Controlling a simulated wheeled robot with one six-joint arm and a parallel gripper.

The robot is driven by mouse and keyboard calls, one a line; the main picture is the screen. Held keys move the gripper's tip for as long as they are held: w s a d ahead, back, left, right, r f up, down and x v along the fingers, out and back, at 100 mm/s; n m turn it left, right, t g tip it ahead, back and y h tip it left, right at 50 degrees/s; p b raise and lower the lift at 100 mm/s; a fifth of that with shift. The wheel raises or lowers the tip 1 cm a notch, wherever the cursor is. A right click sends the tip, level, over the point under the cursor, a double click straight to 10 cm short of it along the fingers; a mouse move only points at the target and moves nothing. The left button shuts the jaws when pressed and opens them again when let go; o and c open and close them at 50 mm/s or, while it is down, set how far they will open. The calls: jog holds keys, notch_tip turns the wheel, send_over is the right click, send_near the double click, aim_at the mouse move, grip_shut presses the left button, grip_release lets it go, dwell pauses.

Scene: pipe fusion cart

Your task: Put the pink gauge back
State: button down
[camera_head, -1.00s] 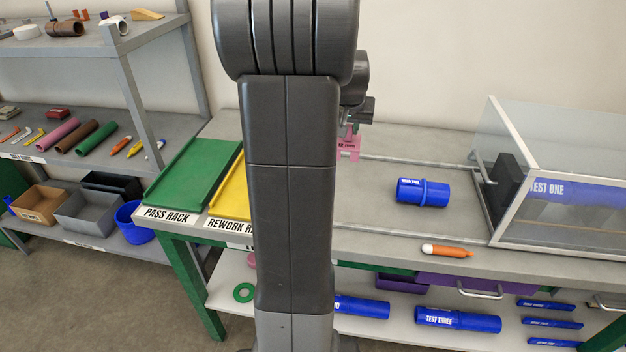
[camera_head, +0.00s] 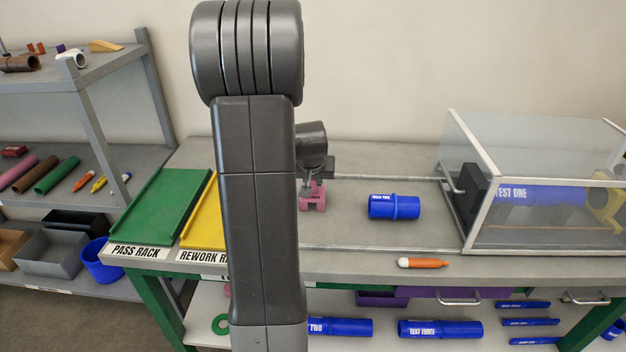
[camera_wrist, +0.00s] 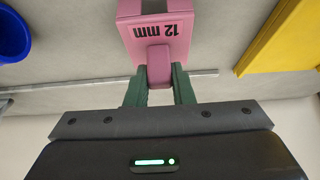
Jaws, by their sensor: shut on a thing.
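The pink gauge (camera_head: 313,196) is in my gripper, above the grey bench top, right of the yellow rework rack. In the wrist view the pink gauge (camera_wrist: 155,28) carries the label "12 mm", and its narrow tab sits between the fingers. My gripper (camera_wrist: 160,82) is shut on that tab. In the head view my gripper (camera_head: 308,182) is small and partly hidden by my own arm. I cannot tell from these views whether the gauge touches the bench.
A blue pipe fitting (camera_head: 394,207) lies on the bench right of the gauge. An orange marker (camera_head: 422,263) lies near the front edge. A clear-walled box (camera_head: 545,230) stands at the right. The green pass rack (camera_head: 165,208) and yellow rework rack (camera_head: 203,222) are at left.

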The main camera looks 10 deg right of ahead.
jog(key=shift+f, duration=0.1)
jog(key=shift+f, duration=0.15)
jog(key=c, duration=1.3)
grip_release()
jog(key=shift+o, duration=0.2)
jog(key=shift+r, duration=0.2)
jog(key=shift+s+r, duration=0.1)
jog(key=shift+r, duration=0.4)
jog(key=v, duration=1.1)
jog(key=shift+s+a, duration=0.1)
